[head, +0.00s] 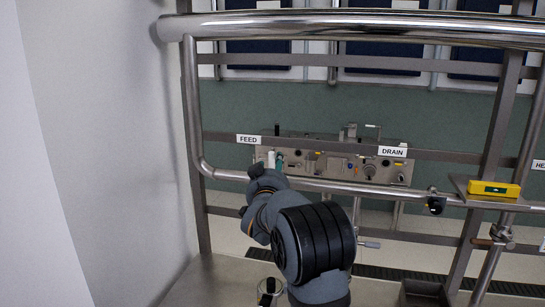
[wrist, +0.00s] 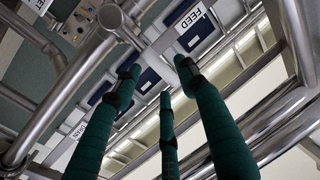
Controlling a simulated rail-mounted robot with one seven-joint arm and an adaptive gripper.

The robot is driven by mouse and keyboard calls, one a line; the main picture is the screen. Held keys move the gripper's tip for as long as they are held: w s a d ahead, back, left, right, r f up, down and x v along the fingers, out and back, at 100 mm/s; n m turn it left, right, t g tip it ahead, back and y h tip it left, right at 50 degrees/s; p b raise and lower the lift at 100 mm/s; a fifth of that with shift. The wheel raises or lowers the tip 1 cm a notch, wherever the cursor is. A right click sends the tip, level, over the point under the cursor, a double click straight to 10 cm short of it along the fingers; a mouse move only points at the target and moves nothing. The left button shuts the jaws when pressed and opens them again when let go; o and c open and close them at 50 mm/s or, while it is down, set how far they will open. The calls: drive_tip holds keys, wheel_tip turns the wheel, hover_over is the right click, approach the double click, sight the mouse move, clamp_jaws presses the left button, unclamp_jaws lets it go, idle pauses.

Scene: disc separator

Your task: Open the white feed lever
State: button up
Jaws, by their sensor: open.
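The white feed lever (head: 271,158) shows in the head view as a short pale upright piece just right of and below the FEED label (head: 248,139). My gripper (head: 277,165) is right at it, with a teal finger showing just to its right. In the wrist view my gripper (wrist: 158,78) has its green fingers spread apart, open, with nothing clearly held. A pale bar near the right fingertip may be the lever; I cannot tell whether they touch. My arm hides the lever's lower part in the head view.
A metal valve panel (head: 330,163) with knobs and a DRAIN label (head: 393,152) extends right of the lever. A steel rail (head: 330,187) runs in front of it. A yellow level (head: 493,189) sits on a bracket at the right. A white wall is on the left.

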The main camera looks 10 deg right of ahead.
sight(273, 162)
drive_tip(key=x, duration=0.1)
drive_tip(key=p+x, duration=0.1)
drive_tip(key=shift+w+d+r, duration=0.1)
drive_tip(key=shift+w+r, duration=0.1)
drive_tip(key=shift+w, duration=0.15)
drive_tip(key=shift+w+d+f, duration=0.15)
drive_tip(key=shift+w, duration=0.5)
clamp_jaws()
